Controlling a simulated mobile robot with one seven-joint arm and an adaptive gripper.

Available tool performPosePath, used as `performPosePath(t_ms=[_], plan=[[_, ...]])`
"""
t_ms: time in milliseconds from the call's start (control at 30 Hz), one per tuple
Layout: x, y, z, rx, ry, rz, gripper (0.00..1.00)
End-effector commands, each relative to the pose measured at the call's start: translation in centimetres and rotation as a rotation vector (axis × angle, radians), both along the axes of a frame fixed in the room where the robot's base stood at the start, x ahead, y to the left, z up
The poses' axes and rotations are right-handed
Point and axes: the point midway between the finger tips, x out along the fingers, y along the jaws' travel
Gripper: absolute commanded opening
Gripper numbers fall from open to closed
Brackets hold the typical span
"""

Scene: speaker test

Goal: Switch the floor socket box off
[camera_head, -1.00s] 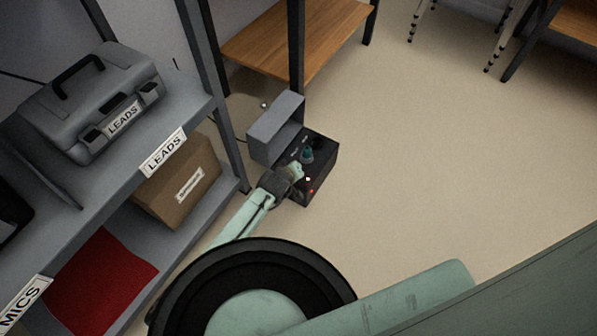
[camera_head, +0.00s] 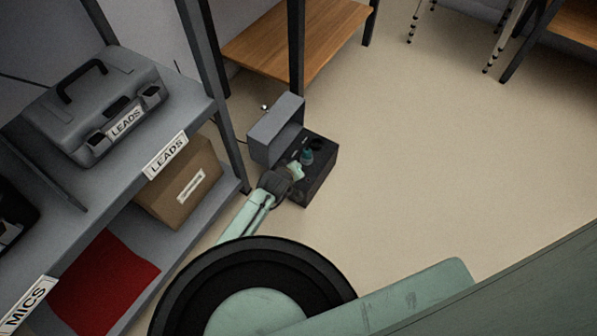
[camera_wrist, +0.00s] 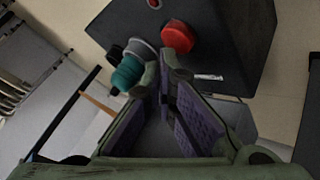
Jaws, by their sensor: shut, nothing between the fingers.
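The floor socket box (camera_head: 318,184) is a dark box on the floor beside the shelf, its grey lid (camera_head: 275,128) standing open. A teal plug (camera_head: 307,157) sits in its top; it also shows in the wrist view (camera_wrist: 127,74). The wrist view shows a red round switch (camera_wrist: 178,37) and a small dull red lamp (camera_wrist: 154,3) on the box. My gripper (camera_head: 297,171) is shut and empty over the box's near side. In the wrist view its fingertips (camera_wrist: 163,62) are close to the switch and beside the plug; I cannot tell whether they touch.
A grey shelf (camera_head: 205,112) at left holds a grey LEADS case (camera_head: 95,105), a cardboard box (camera_head: 180,185) and a red cloth (camera_head: 105,280). A wooden shelf (camera_head: 300,40) stands behind the box. The floor (camera_head: 440,150) to the right is clear.

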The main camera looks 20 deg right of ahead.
Motion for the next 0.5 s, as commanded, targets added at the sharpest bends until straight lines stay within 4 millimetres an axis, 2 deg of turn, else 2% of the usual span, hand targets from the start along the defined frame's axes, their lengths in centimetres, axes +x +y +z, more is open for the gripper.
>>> performPosePath(t_ms=[167, 500], plan=[[0.0, 0.0, 0.1, 0.0, 0.0, 0.0, 0.0], [-0.1, -0.1, 3.7, -0.005, 0.003, 0.004, 0.0]])
